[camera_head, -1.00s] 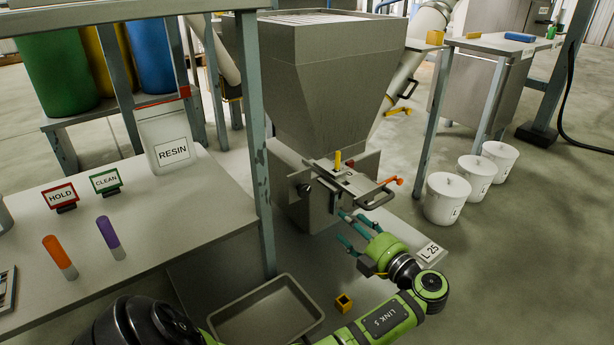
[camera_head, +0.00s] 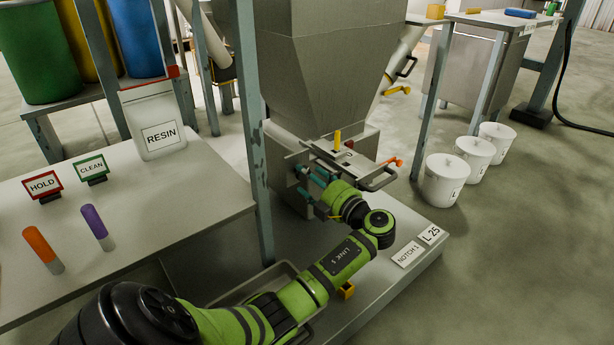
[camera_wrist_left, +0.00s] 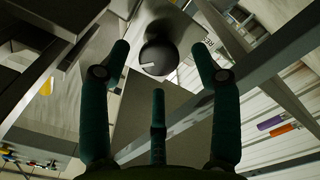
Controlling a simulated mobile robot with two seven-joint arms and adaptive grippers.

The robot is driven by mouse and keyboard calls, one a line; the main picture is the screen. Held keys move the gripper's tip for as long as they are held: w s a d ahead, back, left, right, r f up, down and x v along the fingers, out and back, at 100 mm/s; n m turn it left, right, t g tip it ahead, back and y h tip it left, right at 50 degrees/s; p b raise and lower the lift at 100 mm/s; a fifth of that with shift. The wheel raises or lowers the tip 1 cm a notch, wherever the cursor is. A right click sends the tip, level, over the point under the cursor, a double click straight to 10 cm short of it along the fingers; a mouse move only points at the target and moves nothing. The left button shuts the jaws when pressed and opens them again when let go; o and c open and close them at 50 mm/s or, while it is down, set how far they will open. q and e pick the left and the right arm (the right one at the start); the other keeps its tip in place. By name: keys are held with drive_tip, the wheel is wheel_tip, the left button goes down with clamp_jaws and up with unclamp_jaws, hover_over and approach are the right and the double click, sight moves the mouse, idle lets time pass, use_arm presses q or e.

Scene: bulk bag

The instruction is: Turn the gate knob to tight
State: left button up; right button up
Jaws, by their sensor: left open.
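The gate knob (camera_wrist_left: 158,57) is a dark round knob on a metal face, at the top middle of the left wrist view. In the head view it is hard to make out behind my fingers. My left gripper (camera_head: 311,182) is beside the left side of the gate, below the hopper. In the left wrist view my left gripper (camera_wrist_left: 160,85) has its teal fingers spread open, with the knob ahead between the tips and a gap around it. The gate (camera_head: 345,160) has a yellow upright peg and a pull handle. My right gripper is out of view.
The grey hopper (camera_head: 330,70) rises above the gate. A steel post (camera_head: 255,140) stands left of my gripper. A grey tray (camera_head: 225,298) lies partly behind my arm. White buckets (camera_head: 442,182) stand to the right. Signs "L 25" and "NOTCH 1" (camera_head: 406,254) lie on the platform.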

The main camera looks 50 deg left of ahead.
use_arm(q)
drive_tip(key=shift+a, duration=0.7)
drive_tip(key=c, duration=1.1)
